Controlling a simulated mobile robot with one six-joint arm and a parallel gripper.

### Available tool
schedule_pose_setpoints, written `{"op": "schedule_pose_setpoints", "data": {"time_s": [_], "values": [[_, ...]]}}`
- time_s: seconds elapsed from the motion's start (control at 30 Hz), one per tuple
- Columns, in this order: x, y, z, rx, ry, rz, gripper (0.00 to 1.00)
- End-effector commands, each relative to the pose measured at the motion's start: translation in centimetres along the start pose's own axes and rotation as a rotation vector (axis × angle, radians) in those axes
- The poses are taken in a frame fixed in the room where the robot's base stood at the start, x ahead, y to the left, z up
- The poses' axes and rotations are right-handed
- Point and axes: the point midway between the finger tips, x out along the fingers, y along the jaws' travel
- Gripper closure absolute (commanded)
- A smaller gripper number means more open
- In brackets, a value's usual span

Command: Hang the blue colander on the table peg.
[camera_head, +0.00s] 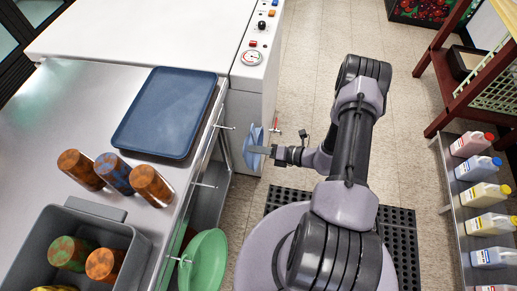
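The blue colander (250,139) shows small and nearly edge-on beside the white machine, to the right of the steel table's edge. My gripper (262,150) reaches left to it and appears shut on it; the fingers cover part of it. Several thin metal pegs stick out from the table's right side: an upper peg (225,127), a middle peg (205,184) and a lower peg (181,259). The colander is apart from the upper peg, a little to its right and lower. A green colander (206,262) hangs at the lower peg.
The steel table (75,112) holds a blue tray (168,112), several patterned tumblers (116,173) and a grey bin (125,243). A white machine (150,32) with a red-handled valve (276,132) stands behind. A bottle shelf (458,222) is at right; floor between is open.

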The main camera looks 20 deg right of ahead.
Motion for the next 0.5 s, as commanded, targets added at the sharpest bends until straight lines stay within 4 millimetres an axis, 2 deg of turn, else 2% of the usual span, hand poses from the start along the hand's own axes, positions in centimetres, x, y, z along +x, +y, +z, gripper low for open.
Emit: {"op": "schedule_pose_setpoints", "data": {"time_s": [0.5], "values": [[4.2, 1.2, -0.2, -0.001, 0.002, 0.001, 1.0]]}}
